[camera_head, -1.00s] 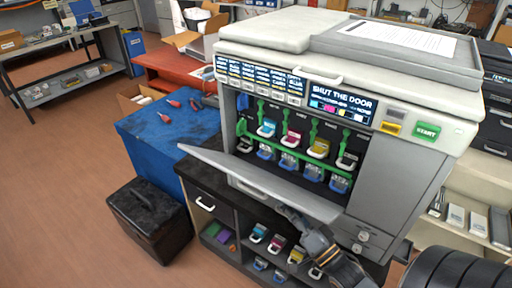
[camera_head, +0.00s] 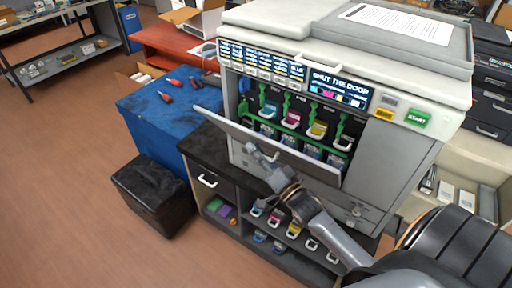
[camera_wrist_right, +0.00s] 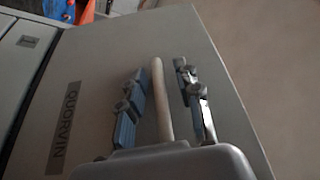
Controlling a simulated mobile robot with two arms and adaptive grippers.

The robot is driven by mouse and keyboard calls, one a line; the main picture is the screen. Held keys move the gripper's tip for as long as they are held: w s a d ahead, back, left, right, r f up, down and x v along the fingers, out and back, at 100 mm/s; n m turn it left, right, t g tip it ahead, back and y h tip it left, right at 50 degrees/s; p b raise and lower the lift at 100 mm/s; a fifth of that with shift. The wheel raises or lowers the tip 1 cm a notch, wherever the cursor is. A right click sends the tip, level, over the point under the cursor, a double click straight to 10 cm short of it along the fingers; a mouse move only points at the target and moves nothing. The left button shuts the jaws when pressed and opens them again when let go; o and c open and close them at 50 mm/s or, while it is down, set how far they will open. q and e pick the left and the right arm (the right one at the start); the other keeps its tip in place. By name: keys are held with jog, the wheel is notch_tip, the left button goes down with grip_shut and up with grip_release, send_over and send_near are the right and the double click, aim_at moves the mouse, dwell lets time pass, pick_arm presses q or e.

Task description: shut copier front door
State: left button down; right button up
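The copier (camera_head: 400,165) stands at the centre right, its display (camera_head: 338,88) reading "SHUT THE DOOR". Its grey front door (camera_head: 226,124) is partly open, tilted up and outward below the cartridge bay. Coloured toner cartridges (camera_head: 291,120) show above the door's edge; their lower parts are partly hidden. My right gripper (camera_head: 258,152) is at the door's outer face. In the right wrist view the door (camera_wrist_right: 110,62) carries the word QUORVIN, and the open fingers of my right gripper (camera_wrist_right: 163,100) stand either side of a pale handle bar (camera_wrist_right: 161,98), with gaps visible. My left gripper is out of view.
A dark cabinet (camera_head: 205,160) under the copier holds more cartridges on its shelf. A blue-topped bench (camera_head: 160,112) with red-handled tools and a black box (camera_head: 152,195) stand to the left. Brown floor (camera_head: 60,150) is clear at the left.

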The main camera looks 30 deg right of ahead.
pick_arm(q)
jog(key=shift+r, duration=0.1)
pick_arm(e)
jog(key=shift+w+d+r, duration=0.1)
jog(key=shift+w+r, duration=0.05)
jog(key=shift+w, duration=0.05)
grip_shut()
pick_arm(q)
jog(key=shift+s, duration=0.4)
pick_arm(e)
jog(key=shift+w+d+r, duration=0.1)
jog(key=shift+w+r, duration=0.05)
jog(key=shift+r, duration=0.05)
